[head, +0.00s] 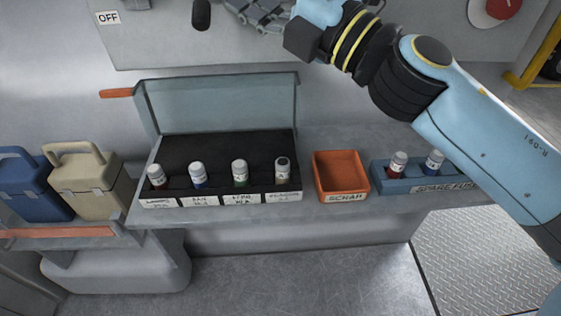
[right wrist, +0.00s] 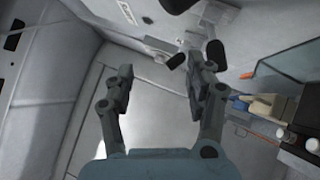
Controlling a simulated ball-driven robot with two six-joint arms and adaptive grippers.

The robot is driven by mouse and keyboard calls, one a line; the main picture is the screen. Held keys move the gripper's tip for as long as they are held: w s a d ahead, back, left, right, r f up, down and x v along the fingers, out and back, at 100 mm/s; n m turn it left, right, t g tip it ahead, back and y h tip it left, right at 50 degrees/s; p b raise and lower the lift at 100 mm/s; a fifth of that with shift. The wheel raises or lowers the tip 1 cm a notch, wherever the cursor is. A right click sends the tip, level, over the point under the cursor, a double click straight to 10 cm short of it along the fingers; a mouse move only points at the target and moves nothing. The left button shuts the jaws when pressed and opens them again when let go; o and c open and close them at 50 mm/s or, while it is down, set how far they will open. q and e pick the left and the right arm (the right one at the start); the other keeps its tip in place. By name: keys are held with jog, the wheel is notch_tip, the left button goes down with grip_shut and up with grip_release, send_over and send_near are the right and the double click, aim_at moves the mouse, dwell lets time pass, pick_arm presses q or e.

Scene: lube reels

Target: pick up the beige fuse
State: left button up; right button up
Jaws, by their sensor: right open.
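Several small capped fuses stand upright in a row in the black open box (head: 215,150). The rightmost (head: 282,169) has a dark grey body and a lower band that looks tan or beige, though it is too small to be sure. The others show reddish (head: 157,176), blue (head: 198,175) and green (head: 239,173) bands. My right gripper (head: 262,12) is high at the top edge of the head view, well above and behind the box. In the right wrist view the right gripper (right wrist: 160,66) is open, with nothing between its fingers. My left gripper is not in view.
An orange scrap bin (head: 340,192) stands right of the box. A blue spare fuse rack (head: 388,183) holds a red and a blue fuse, partly behind my right arm. The box's raised lid (head: 220,105) stands behind the fuses. Blue and beige cases (head: 88,185) are at left.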

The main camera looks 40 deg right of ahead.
jog(key=a+f+n+g+y, duration=0.2)
jog(key=a+n+g+y, duration=0.25)
jog(key=n, duration=0.35)
jog(key=n+g+h, duration=0.9)
jog(key=n+g, duration=0.1)
jog(key=g, duration=0.2)
send_near(284, 162)
jog(key=x, duration=0.5)
jog(key=shift+s+a+f, duration=0.15)
jog(key=shift+s+f, duration=0.1)
jog(key=shift+f, duration=0.05)
jog(key=x, duration=0.5)
jog(key=shift+w+f+p, duration=0.2)
jog(key=shift+w+p, duration=0.2)
grip_shut()
jog(key=shift+r, duration=0.1)
